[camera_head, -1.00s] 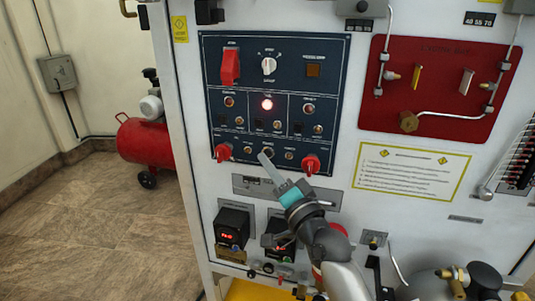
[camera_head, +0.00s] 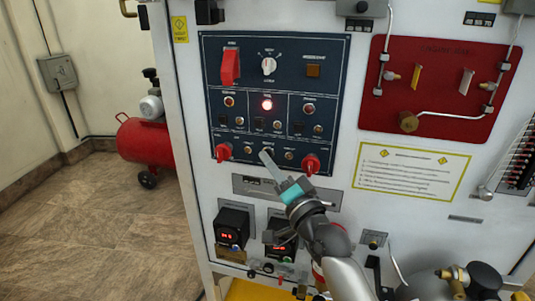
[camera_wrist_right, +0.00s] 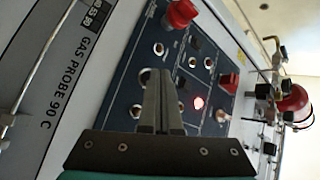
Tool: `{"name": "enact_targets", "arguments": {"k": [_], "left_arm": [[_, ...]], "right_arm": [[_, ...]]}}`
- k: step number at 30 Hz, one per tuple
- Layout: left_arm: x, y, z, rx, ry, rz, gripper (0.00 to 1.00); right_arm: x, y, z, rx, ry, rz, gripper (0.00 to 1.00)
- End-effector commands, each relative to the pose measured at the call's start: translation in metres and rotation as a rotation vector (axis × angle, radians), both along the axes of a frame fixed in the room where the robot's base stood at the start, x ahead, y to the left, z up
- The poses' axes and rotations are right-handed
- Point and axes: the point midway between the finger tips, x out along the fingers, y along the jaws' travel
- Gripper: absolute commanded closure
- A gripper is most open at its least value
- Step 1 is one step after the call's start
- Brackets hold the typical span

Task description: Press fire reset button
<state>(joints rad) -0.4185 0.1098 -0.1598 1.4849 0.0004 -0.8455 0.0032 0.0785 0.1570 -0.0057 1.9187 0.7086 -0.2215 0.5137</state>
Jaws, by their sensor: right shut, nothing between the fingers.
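The dark blue control panel (camera_head: 345,60) is on the white cabinet, and it also shows in the wrist view (camera_wrist_right: 225,62). Small round buttons, such as one at the lower right (camera_head: 289,155), line the bottom row between two red knobs. Their labels are too small to read, so I cannot tell which is fire reset. My right gripper (camera_head: 265,154) is shut and empty, its fingertips over the middle of that row. They hide part of a button; contact cannot be told.
Red knobs (camera_head: 223,152) and (camera_head: 311,164) stick out on both sides of the gripper. Two black display boxes (camera_head: 232,226) sit below. A red plate with piping (camera_head: 440,65) is at the right. A red tank (camera_head: 143,143) stands on the floor at left.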

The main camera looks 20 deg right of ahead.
Motion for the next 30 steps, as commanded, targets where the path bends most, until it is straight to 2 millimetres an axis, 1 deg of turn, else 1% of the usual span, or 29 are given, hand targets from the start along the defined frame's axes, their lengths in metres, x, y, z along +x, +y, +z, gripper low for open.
{"name": "enact_targets", "arguments": {"k": [30], "left_arm": [[0.0014,0.0004,-0.0006,0.000,-0.003,0.000,0.58]], "right_arm": [[0.0065,-0.0045,0.0003,0.000,-0.001,0.000,1.00]]}}
